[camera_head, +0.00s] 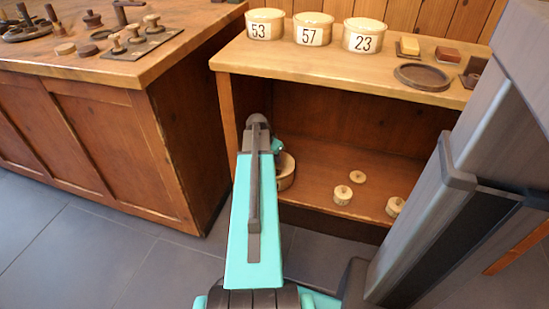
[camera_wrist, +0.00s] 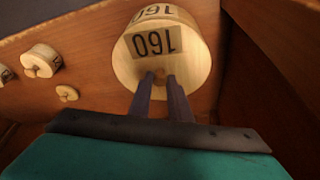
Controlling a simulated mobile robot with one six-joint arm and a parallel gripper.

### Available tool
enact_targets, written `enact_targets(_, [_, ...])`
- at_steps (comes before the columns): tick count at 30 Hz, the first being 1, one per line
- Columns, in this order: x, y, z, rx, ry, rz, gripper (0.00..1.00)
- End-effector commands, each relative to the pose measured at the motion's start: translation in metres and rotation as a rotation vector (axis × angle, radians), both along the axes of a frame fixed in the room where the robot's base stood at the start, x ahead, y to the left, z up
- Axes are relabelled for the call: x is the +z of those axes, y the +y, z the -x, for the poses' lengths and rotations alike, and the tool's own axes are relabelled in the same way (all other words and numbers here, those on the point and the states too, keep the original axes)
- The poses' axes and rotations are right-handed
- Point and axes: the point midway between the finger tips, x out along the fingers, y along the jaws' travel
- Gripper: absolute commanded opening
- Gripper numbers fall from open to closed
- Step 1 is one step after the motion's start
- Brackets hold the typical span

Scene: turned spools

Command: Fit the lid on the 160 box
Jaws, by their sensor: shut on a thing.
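In the wrist view my gripper (camera_wrist: 160,84) is shut on the small knob of the round, pale wooden lid (camera_wrist: 190,62), whose face bears a 160 label. The side of the 160 box (camera_wrist: 188,17), with its own 160 label, shows just beyond the lid. The lid lies against the box end, lined up with it as far as I can see; I cannot tell whether a gap is left. In the head view the box (camera_head: 287,172) stands on the lower shelf, mostly hidden behind my arm, and the gripper is hidden there.
Small knobbed wooden pieces (camera_head: 342,195) stand to the right on the lower shelf (camera_head: 318,160). Boxes 53 (camera_head: 265,25), 57 (camera_head: 313,30) and 23 (camera_head: 363,36) and a dark round tray (camera_head: 423,77) are on the board above. The cabinet side wall is close in the wrist view.

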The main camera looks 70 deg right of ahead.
Motion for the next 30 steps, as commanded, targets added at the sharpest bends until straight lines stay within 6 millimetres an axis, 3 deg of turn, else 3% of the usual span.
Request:
enact_targets(27, [-0.0042,0.0001,0.0001,0.0,0.0,0.0,0.0])
enact_targets(28, [-0.0041,0.0002,0.0,0.0,0.0,0.0,0.19])
enact_targets(30, [-0.0041,0.0002,0.0,0.0,0.0,0.0,0.31])
